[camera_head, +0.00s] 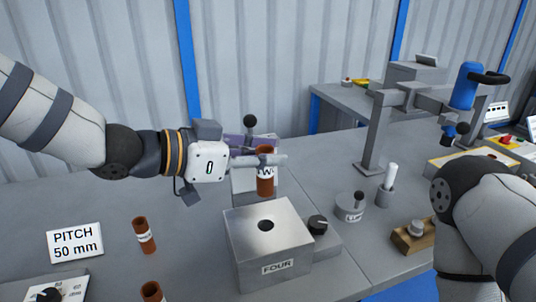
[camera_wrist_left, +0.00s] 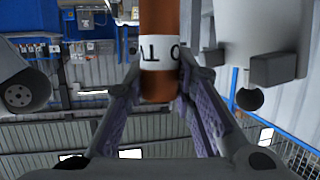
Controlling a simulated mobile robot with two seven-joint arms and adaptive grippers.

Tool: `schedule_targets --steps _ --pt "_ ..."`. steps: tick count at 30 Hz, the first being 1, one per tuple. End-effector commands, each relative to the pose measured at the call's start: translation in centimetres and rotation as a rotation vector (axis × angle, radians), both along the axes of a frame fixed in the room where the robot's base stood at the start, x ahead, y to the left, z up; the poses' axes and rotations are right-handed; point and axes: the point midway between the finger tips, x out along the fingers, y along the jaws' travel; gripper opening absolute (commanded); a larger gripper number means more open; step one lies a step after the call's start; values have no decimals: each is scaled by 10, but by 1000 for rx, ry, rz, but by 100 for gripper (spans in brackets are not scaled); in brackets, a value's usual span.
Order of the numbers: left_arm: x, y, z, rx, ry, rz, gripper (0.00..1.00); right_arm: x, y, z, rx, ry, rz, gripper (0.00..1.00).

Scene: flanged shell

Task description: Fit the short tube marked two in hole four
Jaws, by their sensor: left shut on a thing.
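My left gripper (camera_head: 268,158) is shut on a short brown tube (camera_head: 265,181) with a white label, partly hidden, whose visible letters suit "two". The tube is upright, behind the block's hole as pictured. In the left wrist view the tube (camera_wrist_left: 160,85) stands between the two fingers (camera_wrist_left: 160,110). The metal block marked FOUR (camera_head: 285,248) has one dark round hole (camera_head: 266,225) in its top, which looks empty. The tube is apart from this hole; its exact height over the surface behind is unclear. My right gripper is out of view.
Two other brown tubes stand on the table, one labelled (camera_head: 144,237) and one at the bottom edge (camera_head: 152,292). A grey labelled cylinder (camera_head: 350,209) and a cup with a white rod (camera_head: 386,196) stand further right.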

Motion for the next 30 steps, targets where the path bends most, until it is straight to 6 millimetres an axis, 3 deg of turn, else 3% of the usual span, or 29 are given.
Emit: schedule_targets --steps 5,18,30 --pt "0 0 -4 1 0 0 0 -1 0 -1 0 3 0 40" --pt "0 0 -52 1 3 0 0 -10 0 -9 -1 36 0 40" --pt "0 0 -58 1 -3 0 0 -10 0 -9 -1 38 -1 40"
